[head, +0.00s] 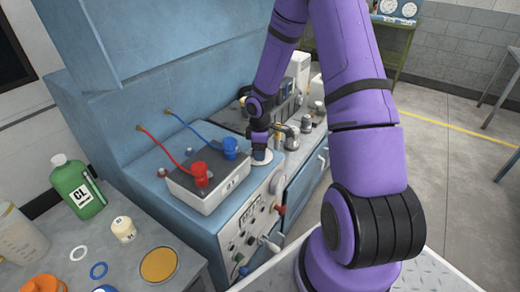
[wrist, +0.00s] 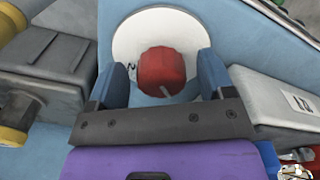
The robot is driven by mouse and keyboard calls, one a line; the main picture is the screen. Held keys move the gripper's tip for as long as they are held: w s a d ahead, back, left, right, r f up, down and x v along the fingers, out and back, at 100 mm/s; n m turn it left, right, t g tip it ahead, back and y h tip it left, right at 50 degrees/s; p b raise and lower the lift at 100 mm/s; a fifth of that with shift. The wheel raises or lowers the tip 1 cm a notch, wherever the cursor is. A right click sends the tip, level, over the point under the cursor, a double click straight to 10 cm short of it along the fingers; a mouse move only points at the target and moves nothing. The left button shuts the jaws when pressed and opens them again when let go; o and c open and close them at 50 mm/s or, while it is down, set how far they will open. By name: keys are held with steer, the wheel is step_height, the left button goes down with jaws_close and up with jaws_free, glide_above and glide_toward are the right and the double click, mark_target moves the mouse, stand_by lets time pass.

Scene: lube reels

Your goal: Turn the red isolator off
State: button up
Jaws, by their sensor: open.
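The red isolator (wrist: 162,68) is a round red knob on a white disc (wrist: 128,40), seen in the wrist view. A small pale line shows at the knob's lower edge, and a small dark mark sits on the disc to its left. My gripper (wrist: 162,75) is open, with one blue finger on each side of the knob. Gaps show between the fingers and the knob. In the head view my gripper (head: 260,147) points down at the white disc (head: 263,158) on the blue machine top; the knob is hidden there.
A grey box (head: 207,196) with red (head: 200,174) and blue (head: 230,148) terminals and cables stands close left of my gripper. Brass fittings (head: 290,135) stand close right.

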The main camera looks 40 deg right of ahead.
step_height(320, 180, up, 10)
steer(key=shift+r, duration=0.25)
stand_by(0.6)
